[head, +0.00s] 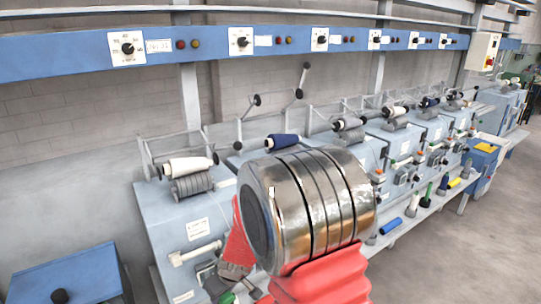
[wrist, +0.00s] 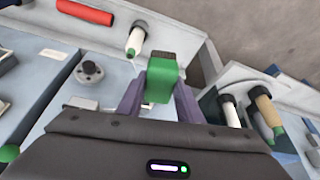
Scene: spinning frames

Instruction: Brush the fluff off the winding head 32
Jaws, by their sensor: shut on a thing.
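In the wrist view my gripper (wrist: 160,92) is closed around a green block-like tool with a dark, bristle-like end, which looks like a brush (wrist: 162,74). The brush points away from me, over blue-grey machine surfaces. In the head view my arm covers the middle, and I cannot make out the gripper clearly. A row of winding heads runs back to the right. The nearest carries a white package (head: 190,166) on a grooved grey drum (head: 192,186); the one behind it has a dark blue package (head: 284,141). I cannot read which is number 32, and no fluff is distinguishable.
A blue rail (head: 80,50) with dials runs above the heads. A shelf along the machine's front holds bobbins, including a blue one (head: 391,226). In the wrist view a red bobbin (wrist: 85,11) and a white one (wrist: 135,40) lie ahead. Open floor (head: 470,240) lies right.

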